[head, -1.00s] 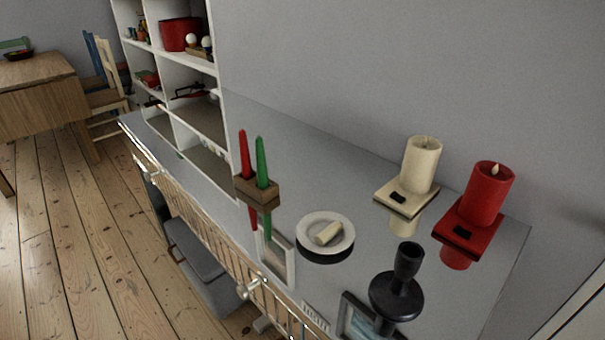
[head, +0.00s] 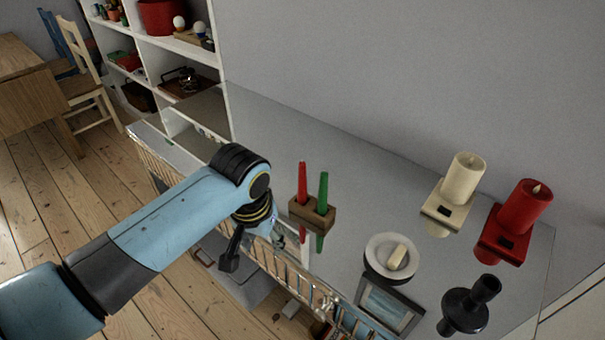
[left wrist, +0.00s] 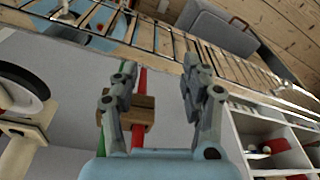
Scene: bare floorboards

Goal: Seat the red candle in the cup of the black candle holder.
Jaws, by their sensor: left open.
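A slim red candle (head: 302,180) stands upright beside a green candle (head: 323,188) in a small wooden block (head: 312,212) on the glossy grey top. The black candle holder (head: 466,308) stands at the lower right, its cup empty. My left gripper (head: 254,246) is open and empty, to the left of the wooden block. In the left wrist view the fingers (left wrist: 157,88) are spread, with the block (left wrist: 127,112) and the red candle (left wrist: 138,142) beyond them, apart from the fingers. My right gripper is not in view.
A white plate (head: 375,259) with a pale stub (head: 397,257) and a picture frame (head: 388,306) lie between block and holder. A cream candle (head: 463,179) and a thick red candle (head: 525,205) stand on square stands behind. A white shelf (head: 226,60) rises at the left.

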